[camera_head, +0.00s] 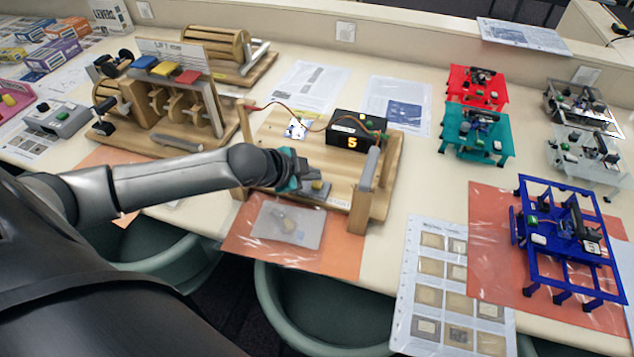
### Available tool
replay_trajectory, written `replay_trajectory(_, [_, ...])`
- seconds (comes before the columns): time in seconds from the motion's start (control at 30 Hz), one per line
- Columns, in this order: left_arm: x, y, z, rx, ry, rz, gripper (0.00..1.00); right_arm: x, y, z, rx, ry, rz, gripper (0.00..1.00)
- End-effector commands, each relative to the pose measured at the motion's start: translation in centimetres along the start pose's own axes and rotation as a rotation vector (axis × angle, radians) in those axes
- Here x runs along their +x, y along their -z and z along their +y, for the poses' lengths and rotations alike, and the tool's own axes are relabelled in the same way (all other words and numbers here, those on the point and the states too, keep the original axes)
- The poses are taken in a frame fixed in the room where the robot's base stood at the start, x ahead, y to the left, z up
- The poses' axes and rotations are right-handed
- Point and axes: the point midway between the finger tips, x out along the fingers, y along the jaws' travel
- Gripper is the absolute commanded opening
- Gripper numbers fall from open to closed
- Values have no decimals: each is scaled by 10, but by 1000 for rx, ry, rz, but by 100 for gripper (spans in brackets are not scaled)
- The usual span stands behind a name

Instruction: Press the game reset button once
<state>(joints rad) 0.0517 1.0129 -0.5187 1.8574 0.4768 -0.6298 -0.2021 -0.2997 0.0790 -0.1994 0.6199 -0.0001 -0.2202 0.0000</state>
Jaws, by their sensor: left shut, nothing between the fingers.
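The game is a wooden board (342,185) with a black box (352,142) at its back right; the box's display reads a yellow 5. A small grey block with a yellow button (318,186) sits at the board's front edge. I cannot read a label that marks it as the reset button. My left gripper (296,182) is shut and empty, with teal showing near its tip. It is just left of the yellow button and low over the grey block. I cannot tell whether it touches the block, part of which it hides. My right gripper is out of view.
A wooden post (360,212) and a grey bar (364,168) stand right of the button. A thin wire runs above the board. A wooden lever model (150,95) stands to the left. Red, teal (476,132) and blue (570,235) frames stand to the right.

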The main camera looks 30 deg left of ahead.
Motion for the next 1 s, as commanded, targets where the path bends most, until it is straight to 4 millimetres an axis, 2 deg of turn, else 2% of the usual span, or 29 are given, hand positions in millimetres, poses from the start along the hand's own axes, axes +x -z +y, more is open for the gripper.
replay_trajectory(1.0, [6,-4,4,0,0,0,0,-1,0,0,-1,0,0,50])
